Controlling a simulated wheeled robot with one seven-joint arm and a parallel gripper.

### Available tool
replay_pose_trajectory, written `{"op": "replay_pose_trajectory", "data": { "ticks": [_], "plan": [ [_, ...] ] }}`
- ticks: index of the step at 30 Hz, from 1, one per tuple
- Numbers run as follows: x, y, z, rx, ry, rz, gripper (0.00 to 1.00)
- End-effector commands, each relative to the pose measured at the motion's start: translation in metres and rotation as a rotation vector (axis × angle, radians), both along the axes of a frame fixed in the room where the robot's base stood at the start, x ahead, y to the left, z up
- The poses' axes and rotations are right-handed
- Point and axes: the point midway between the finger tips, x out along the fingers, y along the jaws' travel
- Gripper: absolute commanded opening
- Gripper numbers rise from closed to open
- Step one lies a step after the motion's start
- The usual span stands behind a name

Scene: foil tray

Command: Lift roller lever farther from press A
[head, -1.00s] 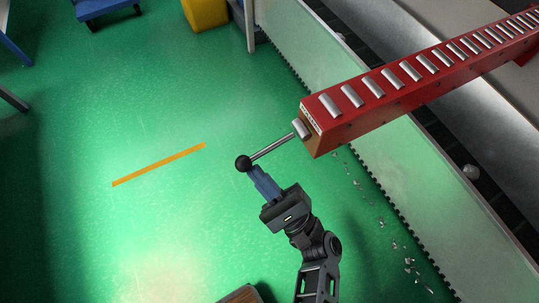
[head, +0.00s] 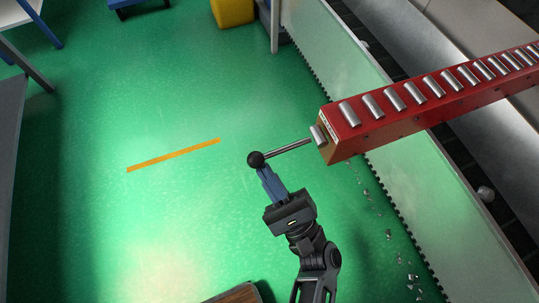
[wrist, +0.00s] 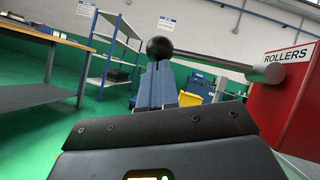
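The roller lever (head: 288,149) is a thin metal rod with a black ball knob (head: 256,160) on its free end. It sticks out leftward from the near end of the red roller beam (head: 345,145). My gripper (head: 265,172) has blue fingers, which lie close together just below the knob. In the wrist view the knob (wrist: 159,47) shows whole above the fingertips (wrist: 157,66), not between them. The tips look to touch its underside, but contact is hard to be sure of. The rod (wrist: 210,61) runs right to its pivot on the red end marked ROLLERS.
A pale conveyor-side panel (head: 400,150) stands behind the beam, with metal scraps (head: 388,235) on the floor. The green floor on the left is open, with an orange stripe (head: 173,155). Shelving (wrist: 115,60) and a bench (wrist: 40,95) stand farther off.

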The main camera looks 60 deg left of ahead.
Motion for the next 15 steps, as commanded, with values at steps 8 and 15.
{"op": "replay_pose_trajectory", "data": {
  "ticks": [8,15],
  "plan": [
    [0.002,0.000,-0.012,0.010,-0.008,0.006,0.00],
    [0.012,-0.007,-0.046,0.003,-0.002,0.000,0.00]
  ]
}}
